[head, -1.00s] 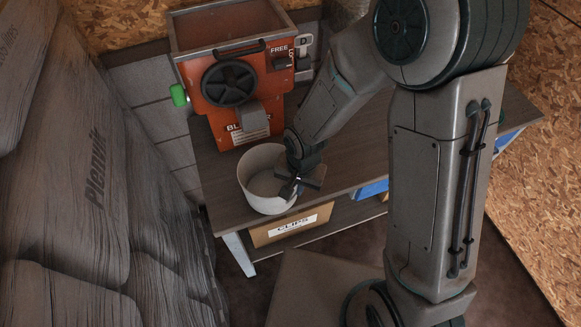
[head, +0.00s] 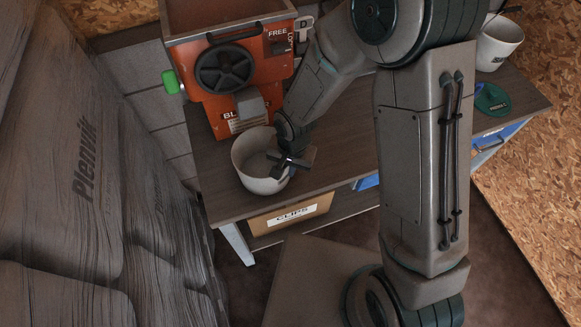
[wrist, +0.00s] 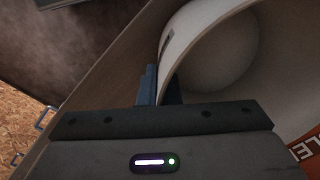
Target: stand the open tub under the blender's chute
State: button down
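The open white tub (head: 245,172) stands upright on the workbench, just in front of the orange blender (head: 200,112). The blender's grey chute (head: 250,103) juts out above and behind the tub's far rim; I cannot tell how far the tub reaches under it. My gripper (head: 286,163) is at the tub's right rim. In the wrist view the gripper's fingers (wrist: 160,88) are closed on the tub's wall (wrist: 192,45), one on each side. Whether the tub's base touches the bench is hard to tell.
Another white tub (head: 497,48) and a green lid (head: 492,99) are on the bench at right. A CLIPS carton (head: 290,216) sits on the shelf below. Large Plenvik sacks (head: 95,190) stand at left. The bench's front edge is close to the tub.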

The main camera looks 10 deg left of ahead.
jog(key=c, duration=1.6)
grip_release()
jog(key=shift+f, duration=0.1)
jog(key=shift+c, duration=0.2)
notch_tip(320, 180, up, 12)
jog(key=w+d+r+t, duration=0.1)
jog(key=d+r, duration=0.4)
jog(key=d, duration=0.3)
jog(key=d+r+t, duration=0.1)
jog(key=d+r, duration=0.3)
jog(key=d, duration=0.3)
jog(key=s+d+r+t, duration=0.1)
jog(key=s+d+r, duration=0.4)
jog(key=d, duration=0.5)
jog(key=shift+s+d+n+h+p, duration=0.35)
jog(key=shift+s+n+h+p, duration=0.1)
jog(key=shift+s, duration=0.1)
jog(key=shift+r, duration=0.1)
